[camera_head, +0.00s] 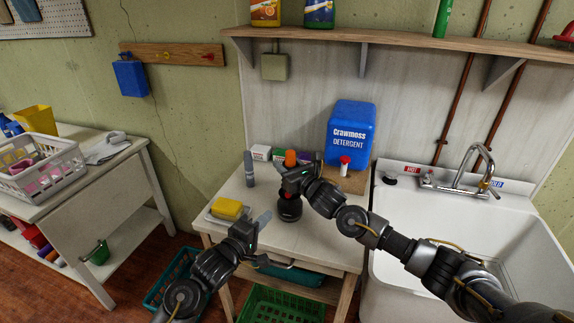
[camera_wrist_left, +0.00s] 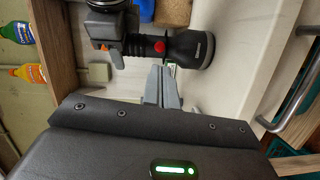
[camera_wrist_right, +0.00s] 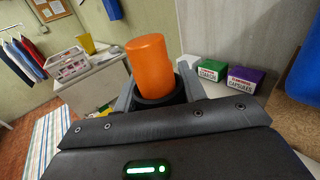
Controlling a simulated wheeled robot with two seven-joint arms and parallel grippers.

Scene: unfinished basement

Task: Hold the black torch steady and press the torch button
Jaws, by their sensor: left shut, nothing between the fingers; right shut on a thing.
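The black torch (camera_head: 289,207) stands upright on the small table with its wide head down. It has an orange end (camera_head: 290,158) on top, which also shows in the right wrist view (camera_wrist_right: 150,66). My right gripper (camera_head: 291,176) is shut around the torch's upper body, just below the orange end. The red torch button (camera_wrist_left: 160,47) is on the side of the body in the left wrist view. My left gripper (camera_head: 264,218) is shut and empty, its fingertips (camera_wrist_left: 161,72) pointing at the torch near the button, with a small gap apparent.
A yellow sponge (camera_head: 228,209) lies at the table's left front. The sink (camera_head: 440,225) is to the right.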

